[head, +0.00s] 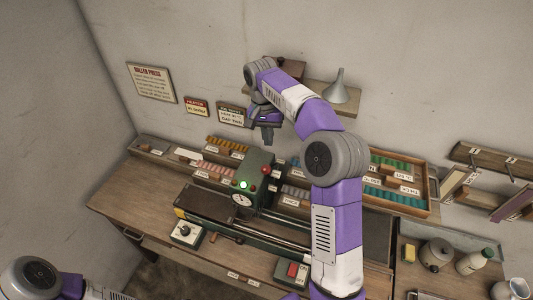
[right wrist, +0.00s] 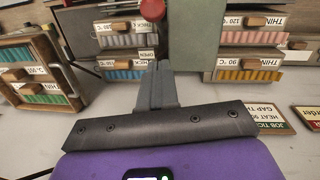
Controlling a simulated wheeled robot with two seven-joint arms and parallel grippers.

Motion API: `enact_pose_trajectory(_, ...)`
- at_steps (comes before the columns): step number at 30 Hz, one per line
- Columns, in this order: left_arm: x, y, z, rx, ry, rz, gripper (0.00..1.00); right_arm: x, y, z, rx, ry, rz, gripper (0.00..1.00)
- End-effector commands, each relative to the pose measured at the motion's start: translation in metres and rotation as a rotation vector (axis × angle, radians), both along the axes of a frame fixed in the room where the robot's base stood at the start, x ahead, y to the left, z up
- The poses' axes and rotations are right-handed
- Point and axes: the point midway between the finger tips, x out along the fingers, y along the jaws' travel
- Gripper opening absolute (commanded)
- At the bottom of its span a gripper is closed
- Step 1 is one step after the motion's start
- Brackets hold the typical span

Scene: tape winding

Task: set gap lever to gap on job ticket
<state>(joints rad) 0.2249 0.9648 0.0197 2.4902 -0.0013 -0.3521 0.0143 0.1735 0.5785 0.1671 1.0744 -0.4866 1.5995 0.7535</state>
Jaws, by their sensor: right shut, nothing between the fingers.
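The green roller press (head: 255,180) stands on the workbench, with a lit green lamp, a round white dial and a red knob (head: 265,170) on its body. A red ball (right wrist: 152,9) shows at the top of the right wrist view, beyond the fingertips; I cannot tell surely that it is the gap lever's end. The job ticket (head: 235,115) hangs on the back wall; it also shows upside down in the right wrist view (right wrist: 266,117), its gap word partly cut off. My right gripper (head: 267,133) is shut and empty, above and behind the press. My left gripper is out of view.
Racks of coloured strips with labels line the bench's back, including a wooden tray (head: 432,185) at right. A wall shelf (head: 315,94) with a grey funnel (head: 340,86) is close to my right arm. A red-buttoned box (head: 291,272) and a knob box (head: 186,233) sit in front.

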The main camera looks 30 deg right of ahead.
Motion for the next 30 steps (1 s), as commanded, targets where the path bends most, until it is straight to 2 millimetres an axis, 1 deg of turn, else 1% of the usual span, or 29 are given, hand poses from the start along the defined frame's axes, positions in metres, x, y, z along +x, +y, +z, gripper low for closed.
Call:
enact_pose_trajectory(1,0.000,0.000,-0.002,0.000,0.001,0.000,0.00,-0.003,0.002,-0.007,0.001,0.001,0.001,0.00)
enact_pose_trajectory(7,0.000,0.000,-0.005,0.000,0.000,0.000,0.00,-0.016,0.011,-0.019,0.000,0.001,0.001,0.00)
enact_pose_trajectory(12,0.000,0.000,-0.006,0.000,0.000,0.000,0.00,-0.022,0.017,-0.026,0.000,0.000,0.002,0.00)
enact_pose_trajectory(25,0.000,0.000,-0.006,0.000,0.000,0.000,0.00,-0.024,0.018,-0.029,0.000,-0.001,0.001,0.00)
enact_pose_trajectory(30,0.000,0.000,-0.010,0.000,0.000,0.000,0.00,-0.025,0.019,-0.029,-0.007,-0.007,0.001,0.00)
